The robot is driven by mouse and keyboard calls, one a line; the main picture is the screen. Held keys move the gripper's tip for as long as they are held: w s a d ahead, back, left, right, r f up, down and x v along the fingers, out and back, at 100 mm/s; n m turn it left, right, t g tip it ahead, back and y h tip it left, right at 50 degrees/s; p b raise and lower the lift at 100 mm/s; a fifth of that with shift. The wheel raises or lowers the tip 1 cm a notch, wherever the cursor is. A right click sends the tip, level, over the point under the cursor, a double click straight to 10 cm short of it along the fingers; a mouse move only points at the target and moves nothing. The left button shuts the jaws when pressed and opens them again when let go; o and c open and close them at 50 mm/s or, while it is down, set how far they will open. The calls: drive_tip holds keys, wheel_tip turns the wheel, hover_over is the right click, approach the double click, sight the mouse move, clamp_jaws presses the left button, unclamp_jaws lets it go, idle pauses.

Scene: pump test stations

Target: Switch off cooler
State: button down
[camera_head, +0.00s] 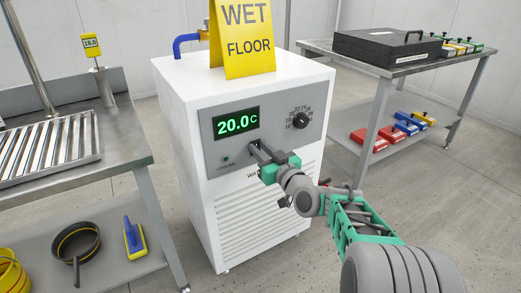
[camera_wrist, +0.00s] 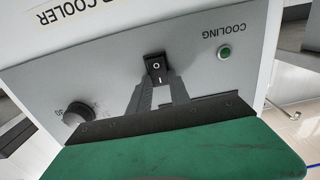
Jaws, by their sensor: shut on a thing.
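The cooler (camera_head: 182,95) is a white cabinet with a grey control panel. Its display (camera_head: 236,123) reads 20.0 C in green. In the wrist view the panel appears upside down, with a black rocker switch (camera_wrist: 157,66) marked O and I. A green lamp (camera_wrist: 225,52) labelled COOLING sits beside it and also shows in the head view (camera_head: 225,158). My gripper (camera_head: 257,149) is at the panel below the display. In the wrist view its fingertips (camera_wrist: 159,84) are shut on the switch. The head view hides the switch behind my gripper.
A black dial (camera_head: 300,120) is at the panel's upper right. A yellow wet floor sign (camera_head: 246,38) stands on the cooler. A steel table (camera_head: 118,145) is close on the left; another bench (camera_head: 390,68) with a black case stands at right.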

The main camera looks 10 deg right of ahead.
drive_tip(key=t+b, duration=0.1)
drive_tip(key=f+t+y+b, duration=0.1)
drive_tip(key=t, duration=0.1)
drive_tip(key=shift+s+b, duration=0.1)
drive_tip(key=shift+b, duration=0.3)
drive_tip(key=c, duration=1.2)
unclamp_jaws()
